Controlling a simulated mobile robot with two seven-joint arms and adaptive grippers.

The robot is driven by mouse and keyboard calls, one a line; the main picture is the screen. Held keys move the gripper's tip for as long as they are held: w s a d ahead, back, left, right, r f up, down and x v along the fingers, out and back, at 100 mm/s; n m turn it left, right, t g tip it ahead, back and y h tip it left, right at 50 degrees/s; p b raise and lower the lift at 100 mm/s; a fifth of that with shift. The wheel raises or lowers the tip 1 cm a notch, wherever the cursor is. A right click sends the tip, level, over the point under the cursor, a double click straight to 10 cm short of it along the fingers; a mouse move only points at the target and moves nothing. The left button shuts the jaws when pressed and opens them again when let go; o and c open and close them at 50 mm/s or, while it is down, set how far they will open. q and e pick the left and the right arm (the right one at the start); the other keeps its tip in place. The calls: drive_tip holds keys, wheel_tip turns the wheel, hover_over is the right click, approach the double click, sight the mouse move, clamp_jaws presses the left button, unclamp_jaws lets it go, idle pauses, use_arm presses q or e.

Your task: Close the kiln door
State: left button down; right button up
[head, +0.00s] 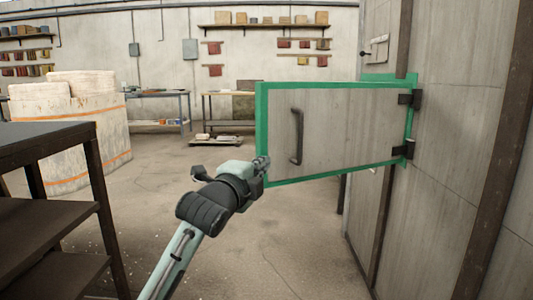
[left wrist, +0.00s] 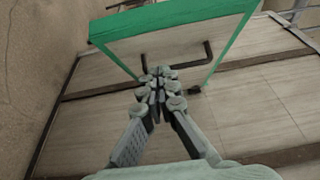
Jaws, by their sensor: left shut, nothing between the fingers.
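The kiln door (head: 345,125) is a pale grey panel with a green border. It stands open, swung out to the left from dark hinges (head: 404,150) on the kiln wall (head: 480,110). A dark bar handle (head: 297,137) is on its visible face; door (left wrist: 175,30) and handle also show in the left wrist view. My left gripper (head: 263,163) is shut and empty at the door's free lower left corner. I cannot tell whether it touches the door. In the left wrist view its fingertips (left wrist: 158,76) overlap the door near the handle. My right gripper is not in view.
A dark shelf table (head: 50,140) stands at the near left. A pale bin with stacked blocks (head: 75,125) is behind it. Work tables (head: 158,108) and wall shelves (head: 265,26) are at the back. The floor (head: 290,235) below the door is clear.

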sight(270, 148)
use_arm(q)
drive_tip(key=x, duration=0.3)
drive_tip(key=a+x, duration=0.1)
drive_tip(key=x, duration=0.1)
drive_tip(key=a+x, duration=0.1)
drive_tip(key=x, duration=0.2)
drive_tip(key=shift+w+d+f, duration=0.1)
drive_tip(key=shift+w+d, duration=0.05)
drive_tip(key=shift+w, duration=0.55)
drive_tip(key=shift+w+a, duration=0.2)
drive_tip(key=shift+w, duration=0.25)
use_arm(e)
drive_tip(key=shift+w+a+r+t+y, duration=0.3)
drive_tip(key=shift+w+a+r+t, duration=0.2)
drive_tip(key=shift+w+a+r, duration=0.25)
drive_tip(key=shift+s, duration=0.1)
use_arm(q)
drive_tip(key=shift+a, duration=0.1)
